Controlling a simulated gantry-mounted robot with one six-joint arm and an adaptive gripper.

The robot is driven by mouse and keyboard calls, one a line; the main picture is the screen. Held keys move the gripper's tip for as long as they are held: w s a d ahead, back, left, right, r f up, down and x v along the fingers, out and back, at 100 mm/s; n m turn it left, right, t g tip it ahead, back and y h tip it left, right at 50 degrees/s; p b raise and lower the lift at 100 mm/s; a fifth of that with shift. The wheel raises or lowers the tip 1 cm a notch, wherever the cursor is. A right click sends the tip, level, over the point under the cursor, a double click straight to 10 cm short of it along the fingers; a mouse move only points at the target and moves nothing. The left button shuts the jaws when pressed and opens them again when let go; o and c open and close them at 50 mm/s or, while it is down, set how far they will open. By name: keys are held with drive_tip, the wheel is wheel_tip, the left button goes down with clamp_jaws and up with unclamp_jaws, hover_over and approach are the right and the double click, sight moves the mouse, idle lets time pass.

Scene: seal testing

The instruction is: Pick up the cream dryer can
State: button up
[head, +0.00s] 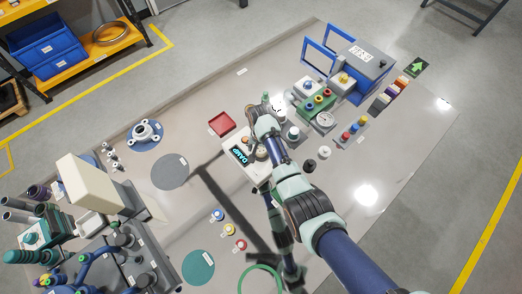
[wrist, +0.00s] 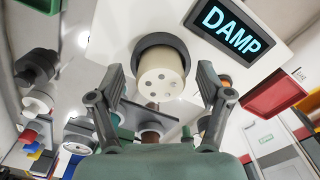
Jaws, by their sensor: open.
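The cream dryer can (wrist: 162,80) shows in the wrist view as a short round cream body with several dark holes in its face. It sits in a dark grey collar (wrist: 158,42) on the white instrument (wrist: 270,62), which has a display (wrist: 230,30) reading DAMP. My gripper (wrist: 160,74) is open, with one finger on each side of the can and a visible gap at both sides. In the head view the instrument (head: 240,155) stands mid-table, and my arm hides much of the gripper and the can.
A red tray (head: 222,124) lies just behind the instrument. Knobs and a gauge (head: 325,119) stand to the right, near a blue-framed machine (head: 372,72). Several small coloured pieces (head: 229,230) lie in front. A grey disc (head: 170,171) lies to the left with clear table around it.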

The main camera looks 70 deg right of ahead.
drive_tip(key=shift+c, duration=0.2)
drive_tip(key=shift+r, duration=0.1)
drive_tip(key=c, duration=1.4)
wheel_tip(320, 180, up, 24)
drive_tip(key=p, duration=1.1)
drive_tip(key=shift+p, duration=0.4)
